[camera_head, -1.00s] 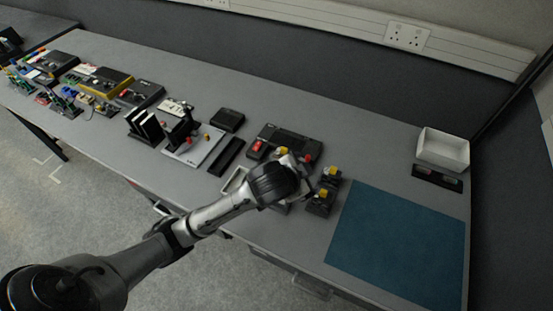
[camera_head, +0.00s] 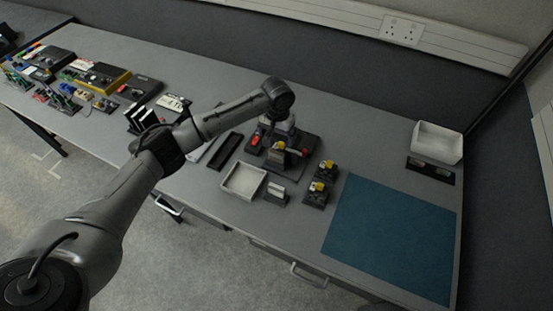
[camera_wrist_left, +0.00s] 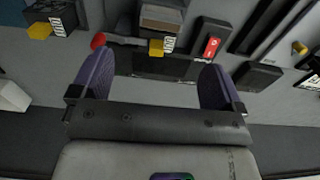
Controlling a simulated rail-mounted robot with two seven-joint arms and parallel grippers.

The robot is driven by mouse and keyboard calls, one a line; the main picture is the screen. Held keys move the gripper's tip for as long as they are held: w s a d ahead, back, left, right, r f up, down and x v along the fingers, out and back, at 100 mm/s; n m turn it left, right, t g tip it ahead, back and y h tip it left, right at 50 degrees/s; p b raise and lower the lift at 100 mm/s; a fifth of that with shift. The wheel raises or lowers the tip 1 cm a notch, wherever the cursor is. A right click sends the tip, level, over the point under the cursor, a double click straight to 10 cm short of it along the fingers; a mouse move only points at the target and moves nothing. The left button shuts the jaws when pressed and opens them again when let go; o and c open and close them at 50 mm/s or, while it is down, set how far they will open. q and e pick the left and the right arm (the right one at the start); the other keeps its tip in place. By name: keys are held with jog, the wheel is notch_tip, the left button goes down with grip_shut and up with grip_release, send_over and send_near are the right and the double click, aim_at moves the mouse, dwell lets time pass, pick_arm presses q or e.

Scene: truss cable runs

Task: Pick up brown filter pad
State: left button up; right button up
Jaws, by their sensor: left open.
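A brown flat piece (camera_wrist_left: 161,16), which looks like the brown filter pad, lies on a grey block at the top middle of the left wrist view. I cannot make it out surely in the head view. My left gripper (camera_wrist_left: 156,72) is open, its two purple-grey fingers apart with nothing held between them. In the head view my left gripper (camera_head: 280,136) points down over the dark device with the red parts. The brown piece lies beyond the fingertips in the wrist view, apart from them.
A yellow-marked part (camera_wrist_left: 156,47), a red knob (camera_wrist_left: 98,41) and a red switch (camera_wrist_left: 211,47) are close to the fingers. A white tray (camera_head: 226,185), small yellow-topped blocks (camera_head: 318,188) and a blue mat (camera_head: 390,238) share the table. A white bin (camera_head: 438,142) stands at the back right.

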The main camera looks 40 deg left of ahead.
aim_at(276, 153)
pick_arm(q)
notch_tip(276, 153, down, 6)
jog(key=shift+f+b, duration=0.1)
jog(key=shift+b, duration=0.3)
notch_tip(276, 153, down, 4)
jog(key=shift+s+f+b, duration=0.15)
jog(key=shift+b, duration=0.4)
jog(key=shift+f, duration=0.4)
jog(key=shift+c, duration=0.2)
jog(key=c, duration=0.9)
jog(key=shift+c, duration=0.2)
jog(key=shift+r, duration=0.1)
